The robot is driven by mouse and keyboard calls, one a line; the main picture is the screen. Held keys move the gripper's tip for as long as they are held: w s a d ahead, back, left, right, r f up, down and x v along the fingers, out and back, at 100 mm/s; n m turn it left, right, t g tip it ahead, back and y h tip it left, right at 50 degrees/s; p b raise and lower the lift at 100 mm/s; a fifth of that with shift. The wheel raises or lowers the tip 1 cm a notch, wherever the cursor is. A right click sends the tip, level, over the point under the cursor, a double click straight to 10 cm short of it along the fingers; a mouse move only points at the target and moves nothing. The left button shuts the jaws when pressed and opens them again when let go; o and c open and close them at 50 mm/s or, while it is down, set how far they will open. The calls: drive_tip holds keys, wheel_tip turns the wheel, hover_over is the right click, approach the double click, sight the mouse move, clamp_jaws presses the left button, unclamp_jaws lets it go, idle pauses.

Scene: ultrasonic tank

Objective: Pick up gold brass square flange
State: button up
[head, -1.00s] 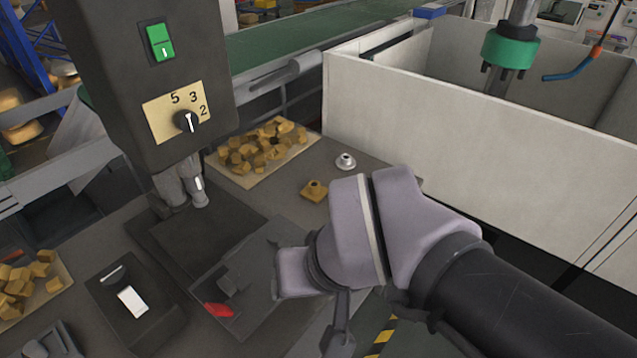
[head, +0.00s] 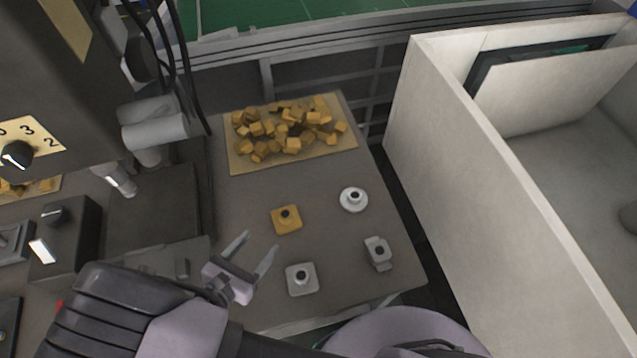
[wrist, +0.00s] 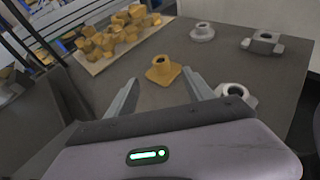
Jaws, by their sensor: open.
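The gold brass square flange (head: 286,220) lies flat on the grey table, its round hub with a dark bore facing up. In the wrist view the flange (wrist: 163,70) appears ahead of and between my open fingers, clear of both. My gripper (head: 254,246) is open and empty, to the lower left of the flange in the head view. Its two fingers (wrist: 160,98) also show in the wrist view. Nothing hides the flange.
A silver square flange (head: 301,280), a silver round flange (head: 353,200) and a silver oblong flange (head: 378,253) stand nearby. A tray (head: 240,163) of brass pieces lies behind. A white-walled tank (head: 450,150) bounds the right, a machine column (head: 60,90) the left.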

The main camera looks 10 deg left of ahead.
sight(285, 214)
drive_tip(key=b+x, duration=0.4)
drive_tip(key=x, duration=1.3)
drive_tip(key=shift+s+f, duration=0.15)
clamp_jaws()
idle(0.4)
